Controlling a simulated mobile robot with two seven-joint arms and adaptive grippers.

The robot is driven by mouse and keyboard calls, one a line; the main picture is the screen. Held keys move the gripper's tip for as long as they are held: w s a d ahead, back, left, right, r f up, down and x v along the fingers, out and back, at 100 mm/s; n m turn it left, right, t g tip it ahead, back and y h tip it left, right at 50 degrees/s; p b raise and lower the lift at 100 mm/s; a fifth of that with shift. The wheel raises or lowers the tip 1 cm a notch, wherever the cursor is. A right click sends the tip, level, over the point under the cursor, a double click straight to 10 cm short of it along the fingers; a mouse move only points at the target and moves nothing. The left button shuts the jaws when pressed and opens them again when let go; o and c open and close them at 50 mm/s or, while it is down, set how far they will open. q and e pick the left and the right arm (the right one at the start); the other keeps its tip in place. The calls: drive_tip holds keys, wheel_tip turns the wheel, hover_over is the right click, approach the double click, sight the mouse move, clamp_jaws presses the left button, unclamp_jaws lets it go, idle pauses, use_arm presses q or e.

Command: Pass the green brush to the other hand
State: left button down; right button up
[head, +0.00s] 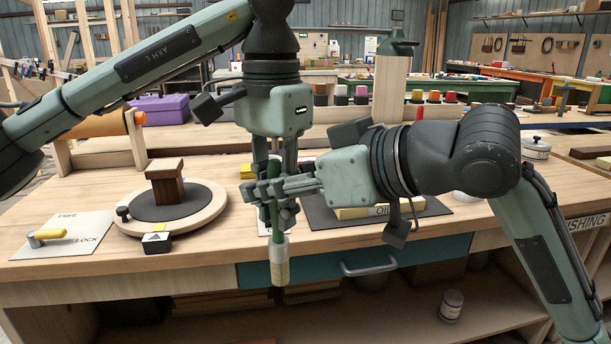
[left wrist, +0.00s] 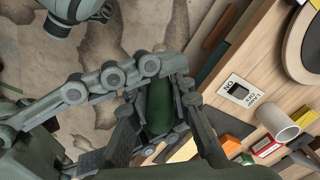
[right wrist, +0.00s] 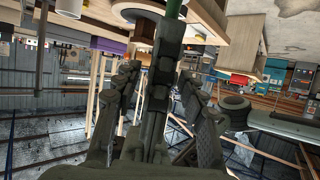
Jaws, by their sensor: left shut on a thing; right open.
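The green brush (head: 274,217) hangs upright in front of the bench, pale bristle end (head: 279,266) down. My left gripper (head: 276,203) points down and is shut on its green handle, which also shows between the fingers in the left wrist view (left wrist: 158,105). My right gripper (head: 266,189) reaches in from the right, open, its fingers overlapping the left fingers and the handle in the head view. In the right wrist view a piece of green handle (right wrist: 172,8) shows at the top, by the finger tips. Whether the right fingers touch it is unclear.
The wooden bench (head: 105,200) lies behind the grippers. On it are a round turntable (head: 206,214) with a brown block (head: 166,182), a lock plate (head: 78,240) with a yellow handle, and a dark mat (head: 318,212) with an oil box. A drawer handle (head: 368,268) sticks out below.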

drive_tip(key=x, duration=0.4)
drive_tip(key=shift+w+a+f, duration=0.1)
drive_tip(key=shift+a, duration=0.1)
clamp_jaws()
unclamp_jaws()
drive_tip(key=v, duration=1.2)
